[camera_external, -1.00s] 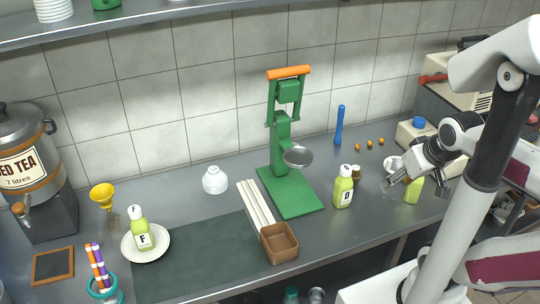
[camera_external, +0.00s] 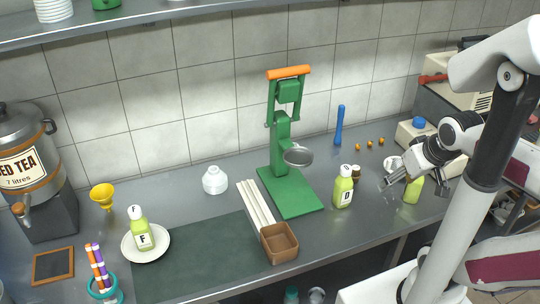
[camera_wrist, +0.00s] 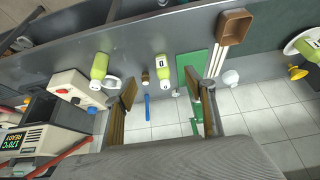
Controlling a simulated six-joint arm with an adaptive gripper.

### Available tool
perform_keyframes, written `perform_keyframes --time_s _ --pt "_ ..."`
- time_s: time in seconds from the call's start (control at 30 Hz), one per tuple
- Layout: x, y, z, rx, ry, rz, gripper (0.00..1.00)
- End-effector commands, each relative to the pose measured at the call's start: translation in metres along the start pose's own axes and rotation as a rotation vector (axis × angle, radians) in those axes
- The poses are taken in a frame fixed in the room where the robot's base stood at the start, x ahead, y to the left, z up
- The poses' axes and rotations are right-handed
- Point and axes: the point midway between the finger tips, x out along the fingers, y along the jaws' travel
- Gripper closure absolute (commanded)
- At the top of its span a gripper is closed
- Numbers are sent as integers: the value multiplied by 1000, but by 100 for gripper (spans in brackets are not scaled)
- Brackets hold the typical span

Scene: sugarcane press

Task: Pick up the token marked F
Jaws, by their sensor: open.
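A light green bottle with a white cap, marked F (camera_external: 143,238), stands upright on a white plate (camera_external: 163,246) at the left of the counter. In the wrist view the F bottle (camera_wrist: 305,43) lies at the far right edge, partly cut off. My gripper (camera_external: 415,186) is at the right end of the counter, far from the F bottle. Its fingers are apart and empty in the wrist view (camera_wrist: 163,92). A similar bottle marked D (camera_external: 343,190) stands right of the green press. A third green bottle (camera_external: 413,190) is beside my gripper, its mark hidden.
The green press (camera_external: 283,150) stands mid-counter, between my gripper and the F bottle. A brown box (camera_external: 279,243) and white sticks (camera_external: 256,205) lie by the dark mat (camera_external: 195,265). A yellow funnel (camera_external: 102,196), pen cup (camera_external: 105,291) and tea urn (camera_external: 30,170) flank the plate.

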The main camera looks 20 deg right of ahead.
Motion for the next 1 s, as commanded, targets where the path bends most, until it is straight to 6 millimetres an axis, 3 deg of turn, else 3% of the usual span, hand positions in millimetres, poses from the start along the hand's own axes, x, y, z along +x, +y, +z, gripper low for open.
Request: perform_keyframes --time_s 0.27,1.0 --pt "7 12 -32 2 37 40 45" --pt "65 63 -208 -58 271 180 45"
